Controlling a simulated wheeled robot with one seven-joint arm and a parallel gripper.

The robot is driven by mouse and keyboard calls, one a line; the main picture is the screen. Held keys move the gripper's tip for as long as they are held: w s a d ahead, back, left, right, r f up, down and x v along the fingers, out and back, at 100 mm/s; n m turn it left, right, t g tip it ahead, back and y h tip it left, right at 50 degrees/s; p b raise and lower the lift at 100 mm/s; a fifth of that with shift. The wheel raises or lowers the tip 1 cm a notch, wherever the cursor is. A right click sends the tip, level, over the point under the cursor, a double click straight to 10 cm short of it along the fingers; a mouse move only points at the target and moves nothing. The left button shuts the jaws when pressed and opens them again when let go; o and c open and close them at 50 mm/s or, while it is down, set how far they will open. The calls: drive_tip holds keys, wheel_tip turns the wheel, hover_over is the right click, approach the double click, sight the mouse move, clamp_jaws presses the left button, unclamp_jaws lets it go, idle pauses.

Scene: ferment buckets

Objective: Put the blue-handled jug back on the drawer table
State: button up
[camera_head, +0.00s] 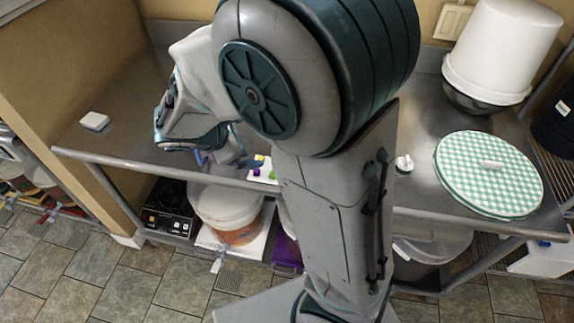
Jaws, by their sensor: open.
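A small curved blue piece (199,158), which looks like the jug's handle, shows at the front edge of the steel table, under my wrist. The jug's body is mostly hidden by my arm, and I cannot tell whether it stands on the table. My gripper (238,156) is open, just right of the blue piece, and partly hidden by my own arm. I cannot tell whether it touches the jug. I cannot tell whether this steel table (130,135) is the drawer table; no drawer shows.
A white block (95,121) lies at the table's left. A small tray with coloured knobs (262,170) sits by the front edge. A green checked round lid (488,174) and a white bucket (502,45) are at right. A lidded bucket (226,208) and a black scale (168,208) stand below.

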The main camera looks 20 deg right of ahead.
drive_tip(key=s+d+r+m+y, duration=0.2)
drive_tip(key=s+r+m+y, duration=0.1)
drive_tip(key=s+m, duration=0.5)
drive_tip(key=s+d+r+m+g+y, duration=0.1)
drive_tip(key=s+d+r+m+y, duration=0.1)
drive_tip(key=s+m, duration=0.6)
drive_tip(key=shift+d+r+m+y, duration=0.15)
drive_tip(key=shift+r+m+y, duration=0.5)
drive_tip(key=shift+y, duration=0.45)
